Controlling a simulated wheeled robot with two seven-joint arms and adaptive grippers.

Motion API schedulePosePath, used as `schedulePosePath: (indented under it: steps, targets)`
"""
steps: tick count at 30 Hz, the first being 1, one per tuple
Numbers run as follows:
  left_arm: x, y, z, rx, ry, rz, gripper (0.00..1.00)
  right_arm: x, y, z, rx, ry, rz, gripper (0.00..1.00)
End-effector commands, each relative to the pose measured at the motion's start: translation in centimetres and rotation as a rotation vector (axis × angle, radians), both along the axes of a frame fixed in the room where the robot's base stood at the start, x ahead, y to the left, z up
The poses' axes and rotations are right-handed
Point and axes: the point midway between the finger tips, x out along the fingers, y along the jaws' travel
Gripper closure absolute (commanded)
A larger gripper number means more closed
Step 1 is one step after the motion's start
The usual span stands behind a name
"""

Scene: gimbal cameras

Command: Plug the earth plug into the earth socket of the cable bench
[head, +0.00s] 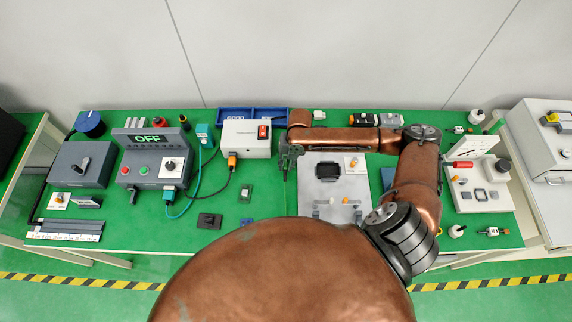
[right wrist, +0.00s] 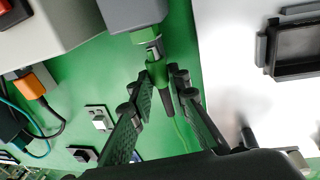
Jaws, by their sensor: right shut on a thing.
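The green earth plug (right wrist: 158,76) is between the fingers of my right gripper (right wrist: 163,86) in the right wrist view, with a dark sleeve at its lower end. Its metal front points at the green-ringed earth socket (right wrist: 146,35) on the underside of a grey housing (right wrist: 131,12). Some metal shows between plug and ring; I cannot tell how deep the pin sits. A thin green cable (right wrist: 181,136) trails below. In the head view my right gripper (head: 287,164) is beside the white box, and the plug is too small to make out. My left gripper is not in view.
A white box with a red switch (head: 264,132) stands left of the gripper. A grey panel with a black frame (head: 312,190) lies to its right. Blue bins (head: 236,115) are behind. The green bench top (head: 265,180) has a narrow clear strip below the gripper.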

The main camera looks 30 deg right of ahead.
Motion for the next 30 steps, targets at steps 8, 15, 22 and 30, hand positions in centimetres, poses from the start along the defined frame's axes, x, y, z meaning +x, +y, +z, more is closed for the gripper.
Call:
schedulePosePath:
  steps: [8, 15, 22, 30]
  targets:
    - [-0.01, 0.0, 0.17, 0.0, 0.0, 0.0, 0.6, -0.02, 0.01, -0.02, 0.0, 0.0, 0.0, 1.0]
    - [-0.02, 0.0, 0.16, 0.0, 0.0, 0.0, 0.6, -0.01, 0.01, -0.01, 0.0, 0.0, 0.0, 1.0]
    - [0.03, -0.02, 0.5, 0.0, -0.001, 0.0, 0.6, 0.0, 0.02, 0.09, 0.0, 0.0, 0.0, 1.0]
    - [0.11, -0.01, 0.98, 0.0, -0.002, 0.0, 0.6, 0.01, 0.01, 0.07, 0.0, 0.0, 0.0, 1.0]
